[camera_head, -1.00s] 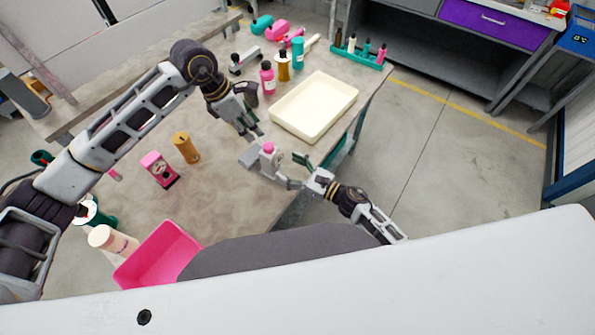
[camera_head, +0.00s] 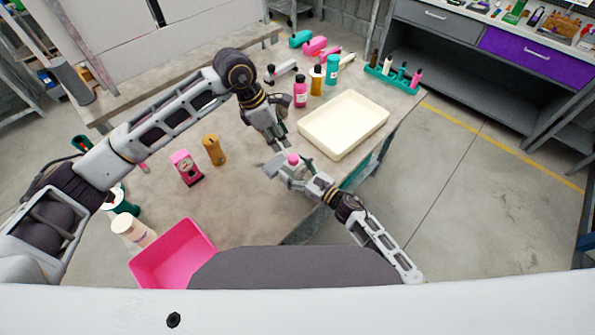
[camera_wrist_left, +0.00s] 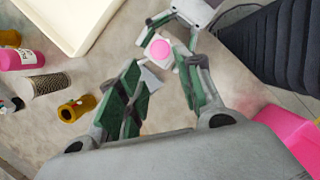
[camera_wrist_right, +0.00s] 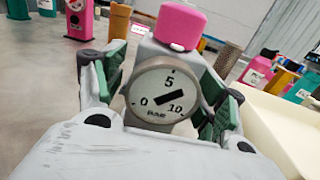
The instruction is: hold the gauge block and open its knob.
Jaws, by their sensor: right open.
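The gauge block is a grey block with a round dial (camera_wrist_right: 163,98) and a pink knob (camera_wrist_right: 180,24) on top. The dial is marked 0, 5 and 10, with a thick black pointer. In the head view its pink knob (camera_head: 293,159) shows at the table's near right edge. My right gripper (camera_head: 292,174) is open, with a green-padded finger on each side of the block. My left gripper (camera_head: 278,143) is above and just behind the block. In the left wrist view its fingers are apart and empty, and the knob (camera_wrist_left: 160,48) shows beyond the tips.
A cream tray (camera_head: 343,125) lies just right of and behind the block. A pink device (camera_head: 187,168) and an ochre cylinder (camera_head: 214,150) stand to the left. A pink bin (camera_head: 175,255) is at the near left. Bottles, including a pink one (camera_head: 300,92), stand farther back.

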